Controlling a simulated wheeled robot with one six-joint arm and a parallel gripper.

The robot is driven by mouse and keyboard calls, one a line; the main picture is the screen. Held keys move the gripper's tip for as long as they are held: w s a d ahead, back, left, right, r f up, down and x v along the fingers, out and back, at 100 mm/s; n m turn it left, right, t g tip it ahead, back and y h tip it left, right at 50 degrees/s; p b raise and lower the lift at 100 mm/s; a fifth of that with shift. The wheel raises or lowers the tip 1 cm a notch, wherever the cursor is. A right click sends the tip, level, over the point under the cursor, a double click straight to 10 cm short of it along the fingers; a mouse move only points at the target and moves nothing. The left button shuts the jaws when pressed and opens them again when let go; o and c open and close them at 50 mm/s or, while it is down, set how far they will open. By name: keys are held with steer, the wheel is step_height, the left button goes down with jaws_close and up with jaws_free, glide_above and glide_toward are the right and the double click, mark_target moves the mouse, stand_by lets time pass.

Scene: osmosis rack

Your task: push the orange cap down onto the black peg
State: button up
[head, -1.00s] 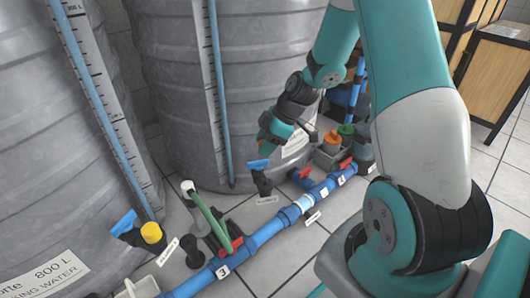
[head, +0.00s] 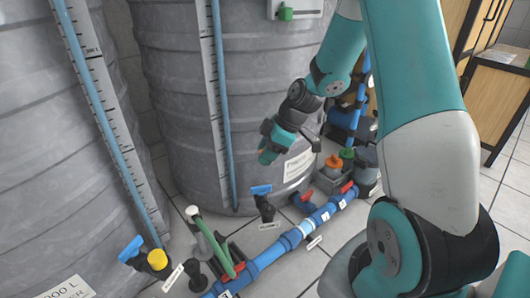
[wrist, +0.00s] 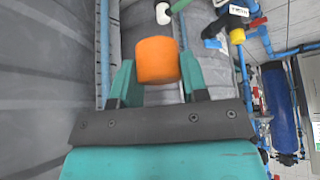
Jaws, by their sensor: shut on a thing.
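My gripper (head: 267,156) hangs in front of the grey tank, above the blue-handled valve on the floor pipe. In the wrist view its two teal fingers are shut on the orange cap (wrist: 157,61), one on each side. The cap is a plain, short cylinder, held clear of other things. In the head view I cannot make out the cap at the fingertips. A short black stub (head: 197,283) stands by the pipe at the lower left, well left of and below my gripper; it may be the black peg. I see no peg clearly in the wrist view.
A blue pipe (head: 268,257) with red-handled valves runs along the tiled floor. A green lever with a white end (head: 212,240) rises beside the stub. A yellow-capped fitting (head: 157,260) stands left. Large tanks (head: 180,110) stand behind.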

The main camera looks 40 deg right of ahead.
steer(key=w+a+f+m+t+h+p, duration=0.2)
steer(key=a+m+h+p, duration=0.3)
steer(key=m, duration=0.6)
steer(key=shift+w+a+t+p, duration=0.3)
steer(key=shift+w+a+p, duration=0.6)
steer(key=shift+a+p, duration=0.6)
steer(key=shift+d+f, duration=0.1)
steer(key=shift+d, duration=0.1)
